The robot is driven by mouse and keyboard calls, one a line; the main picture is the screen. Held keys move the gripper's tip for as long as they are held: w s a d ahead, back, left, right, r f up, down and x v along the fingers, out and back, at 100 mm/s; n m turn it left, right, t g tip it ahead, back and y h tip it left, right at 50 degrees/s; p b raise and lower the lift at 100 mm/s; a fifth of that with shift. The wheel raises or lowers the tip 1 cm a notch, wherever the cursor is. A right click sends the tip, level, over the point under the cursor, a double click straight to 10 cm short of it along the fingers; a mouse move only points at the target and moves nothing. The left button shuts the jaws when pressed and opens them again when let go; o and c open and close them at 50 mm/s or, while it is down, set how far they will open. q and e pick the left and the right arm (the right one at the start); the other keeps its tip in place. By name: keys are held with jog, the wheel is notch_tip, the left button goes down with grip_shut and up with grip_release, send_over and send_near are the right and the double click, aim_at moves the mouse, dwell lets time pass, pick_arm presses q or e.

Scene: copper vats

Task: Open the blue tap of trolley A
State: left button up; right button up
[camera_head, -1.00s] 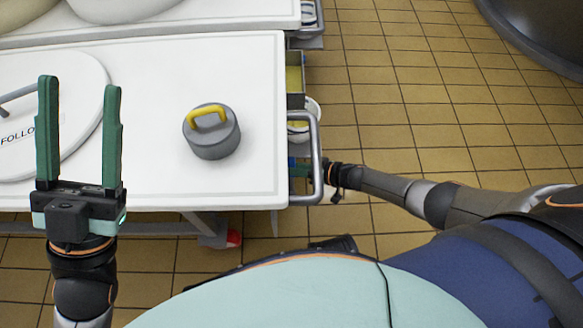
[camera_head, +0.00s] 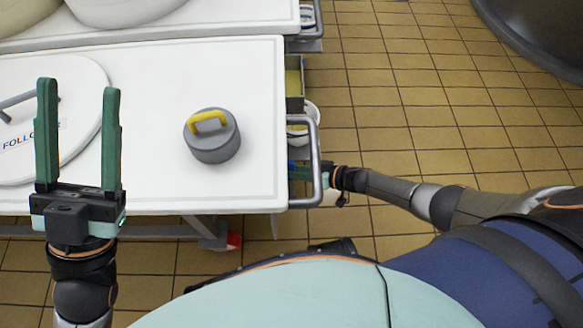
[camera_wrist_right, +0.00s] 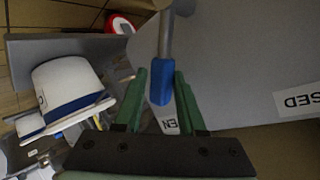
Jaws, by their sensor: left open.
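The blue-ended tap lever (camera_wrist_right: 161,84) sits on a grey metal rod in the right wrist view. My right gripper (camera_wrist_right: 161,76) has one green finger on each side of the blue end. I cannot tell whether the fingers press on it or stand just apart. A label ending in "EN" (camera_wrist_right: 171,124) shows partly below the lever, and a label ending in "SED" (camera_wrist_right: 299,100) lies to the right. In the head view the right gripper is mostly hidden beside the white-topped trolley (camera_head: 250,188). No trolley letter is visible. My left gripper (camera_head: 79,95) is open and empty above the trolley's left part.
On the trolley top are a grey cylinder (camera_head: 213,143) with a yellow handle and a round white lid (camera_head: 70,150). A grey rail (camera_head: 316,165) is at its right end. A white-and-blue container (camera_wrist_right: 70,88) is left of the tap. Tiled floor (camera_head: 420,110) is free to the right.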

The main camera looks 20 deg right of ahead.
pick_arm(q)
jog(key=shift+m, duration=0.5)
jog(key=r+p, duration=0.4)
jog(key=r, duration=0.1)
jog(key=shift+s+a+r, duration=0.1)
jog(key=shift+a+r, duration=0.05)
jog(key=shift+a, duration=0.15)
pick_arm(e)
jog(key=v, duration=1.1)
